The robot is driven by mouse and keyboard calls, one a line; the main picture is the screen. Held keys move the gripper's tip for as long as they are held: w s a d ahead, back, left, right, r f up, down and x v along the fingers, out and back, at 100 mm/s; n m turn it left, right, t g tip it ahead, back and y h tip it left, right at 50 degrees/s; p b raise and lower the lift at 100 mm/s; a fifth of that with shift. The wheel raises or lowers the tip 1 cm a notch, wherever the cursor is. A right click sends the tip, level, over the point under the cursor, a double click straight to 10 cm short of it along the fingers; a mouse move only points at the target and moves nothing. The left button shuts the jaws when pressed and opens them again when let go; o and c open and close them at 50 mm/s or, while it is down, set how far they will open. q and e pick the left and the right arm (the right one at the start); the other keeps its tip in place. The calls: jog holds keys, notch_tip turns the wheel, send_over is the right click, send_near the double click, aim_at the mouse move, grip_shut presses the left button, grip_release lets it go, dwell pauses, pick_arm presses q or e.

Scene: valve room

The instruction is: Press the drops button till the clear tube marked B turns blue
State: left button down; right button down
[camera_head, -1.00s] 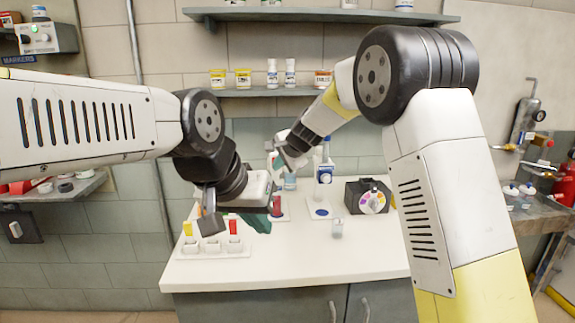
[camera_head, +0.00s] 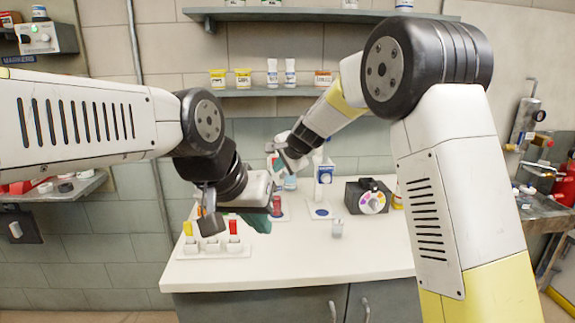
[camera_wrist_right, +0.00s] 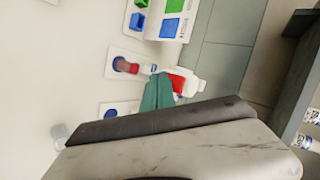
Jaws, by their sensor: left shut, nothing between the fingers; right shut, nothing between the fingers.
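A red-filled tube (camera_head: 277,203) stands on a pad at that bottle. A blue-and-white dispenser (camera_head: 324,172) stands right of it, over a pad with a blue disc (camera_head: 320,209). A small clear container (camera_head: 337,228) stands in front. No letter B or drops button is readable.
A dark box with a coloured dial (camera_head: 371,199) stands at the right. Shelves (camera_head: 270,91) hang behind. The front right of the counter (camera_head: 370,255) is clear.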

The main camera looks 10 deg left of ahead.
jog(key=shift+s, duration=0.1)
jog(key=s, duration=0.2)
jog(key=s+d, duration=0.1)
jog(key=s, duration=0.1)
jog(key=shift+s+d, duration=0.2)
jog(key=shift+s, duration=0.15)
dwell(0.7)
jog(key=s+d+r+n, duration=0.2)
jog(key=s+d+r, duration=0.25)
jog(key=d, duration=0.35)
jog(key=s+d+r+n, duration=0.2)
jog(key=s+d+r, duration=0.1)
jog(key=s+d, duration=0.4)
jog(key=s+d+f+n+h, duration=0.2)
jog(key=s+d, duration=0.6)
jog(key=s, duration=0.2)
jog(key=s+d+f+n+g+h, duration=0.1)
jog(key=s+d+n+h, duration=0.1)
jog(key=s+d, duration=0.7)
jog(key=shift+s+f, duration=0.35)
jog(key=shift+f, duration=0.05)
